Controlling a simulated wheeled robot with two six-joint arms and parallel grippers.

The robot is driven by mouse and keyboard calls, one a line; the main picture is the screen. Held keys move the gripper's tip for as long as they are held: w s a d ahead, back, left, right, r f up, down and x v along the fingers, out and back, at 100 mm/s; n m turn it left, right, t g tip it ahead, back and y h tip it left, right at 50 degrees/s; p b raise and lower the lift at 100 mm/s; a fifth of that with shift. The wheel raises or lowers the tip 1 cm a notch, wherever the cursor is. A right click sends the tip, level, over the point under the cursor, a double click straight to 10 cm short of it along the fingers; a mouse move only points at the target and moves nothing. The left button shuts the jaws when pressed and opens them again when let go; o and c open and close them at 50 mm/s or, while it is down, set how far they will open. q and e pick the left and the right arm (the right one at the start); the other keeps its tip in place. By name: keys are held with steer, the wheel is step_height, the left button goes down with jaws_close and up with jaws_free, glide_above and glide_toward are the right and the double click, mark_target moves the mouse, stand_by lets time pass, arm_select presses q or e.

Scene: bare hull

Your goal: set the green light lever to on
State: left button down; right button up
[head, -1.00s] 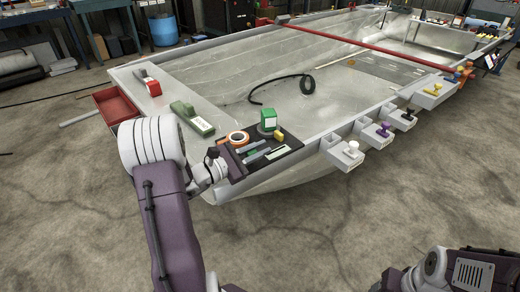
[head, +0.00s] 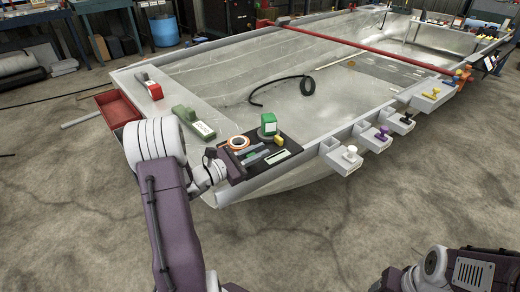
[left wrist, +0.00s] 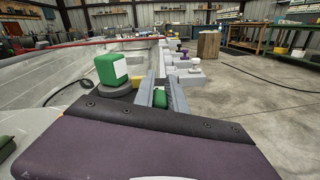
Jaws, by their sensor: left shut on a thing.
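My left gripper (head: 258,153) reaches over a dark panel (head: 292,146) at the hull's near corner. In the left wrist view its two grey fingers (left wrist: 160,94) are shut on a small green piece (left wrist: 160,99), which looks like the green lever's grip. The fingers hide most of it, so its tilt cannot be told. A green box (head: 268,123) on a round grey base stands on the panel just beyond the gripper. It also shows left of the fingers in the left wrist view (left wrist: 110,68). My right gripper is out of view.
Red (head: 152,88) and green (head: 192,121) units sit on the hull's left deck. Boxes with white (head: 348,156) and purple (head: 381,136) knobs line the right edge.

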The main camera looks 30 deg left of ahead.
arm_select(q)
steer(key=a+n+p, duration=0.1)
steer(key=p, duration=0.1)
steer(key=w+n+p, duration=0.1)
steer(key=n+p, duration=0.1)
steer(key=a+n+p, duration=0.1)
steer(key=n+p, duration=0.1)
steer(key=shift+w+a+r, duration=0.2)
steer(key=shift+a+r, duration=0.1)
steer(key=shift+a, duration=0.05)
steer(key=shift+w+a+f+n+p, duration=0.25)
steer(key=shift+a+n+p, duration=0.15)
steer(key=shift+n+p, duration=0.45)
steer(key=shift+w+a+f+n+p, duration=0.25)
steer(key=shift+a+n+p, duration=0.15)
steer(key=shift+n+p, duration=0.4)
steer(key=c, duration=1.4)
jaws_free()
steer(key=shift+o, duration=0.2)
steer(key=shift+s+a, duration=0.1)
steer(key=shift+s, duration=0.05)
steer(key=p+v, duration=0.1)
steer(key=v, duration=0.7)
steer(key=shift+s+a+p, duration=0.15)
steer(key=shift+s+p, duration=0.15)
steer(key=shift+p, duration=0.1)
steer(key=shift+s, duration=0.1)
